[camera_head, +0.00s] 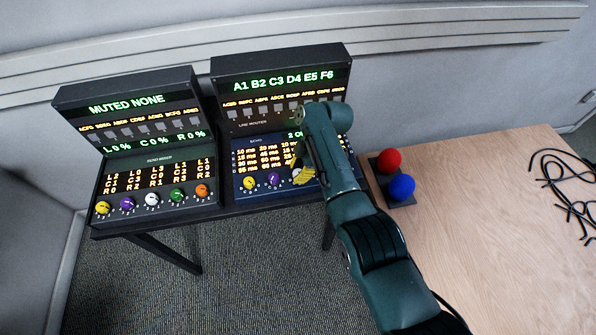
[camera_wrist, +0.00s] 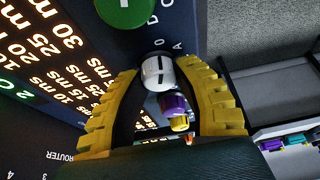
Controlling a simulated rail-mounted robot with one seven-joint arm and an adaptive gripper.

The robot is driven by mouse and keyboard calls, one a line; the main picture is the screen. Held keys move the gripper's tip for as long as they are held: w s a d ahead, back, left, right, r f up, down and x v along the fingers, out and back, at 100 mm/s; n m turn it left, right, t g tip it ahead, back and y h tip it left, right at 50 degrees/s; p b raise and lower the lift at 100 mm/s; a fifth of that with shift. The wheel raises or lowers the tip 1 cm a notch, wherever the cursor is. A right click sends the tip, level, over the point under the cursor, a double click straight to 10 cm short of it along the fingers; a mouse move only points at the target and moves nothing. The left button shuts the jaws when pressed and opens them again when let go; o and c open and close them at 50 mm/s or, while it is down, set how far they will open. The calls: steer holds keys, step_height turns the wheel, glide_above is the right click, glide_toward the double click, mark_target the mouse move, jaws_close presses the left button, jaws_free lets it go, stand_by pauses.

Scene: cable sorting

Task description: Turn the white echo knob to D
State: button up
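The white echo knob (camera_wrist: 158,72) sits between the two yellow fingers of my gripper (camera_wrist: 160,66) in the wrist view. A small gap seems to show on each side, so the fingers look open around the knob rather than closed on it. A dark pointer line shows on the knob's face. Which letter it points to cannot be told. In the head view my gripper (camera_head: 303,174) is at the echo panel (camera_head: 241,158) of the right console and largely hides the white knob.
The echo row's purple knob (camera_wrist: 172,103) and yellow knob (camera_wrist: 180,123) lie in line beyond the white one. A green knob (camera_wrist: 125,10) is close on the other side. The reverb console (camera_head: 160,159) stands to the left. Red (camera_head: 389,160) and blue balls (camera_head: 402,187) are right of my arm.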

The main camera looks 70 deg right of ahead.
jaws_close()
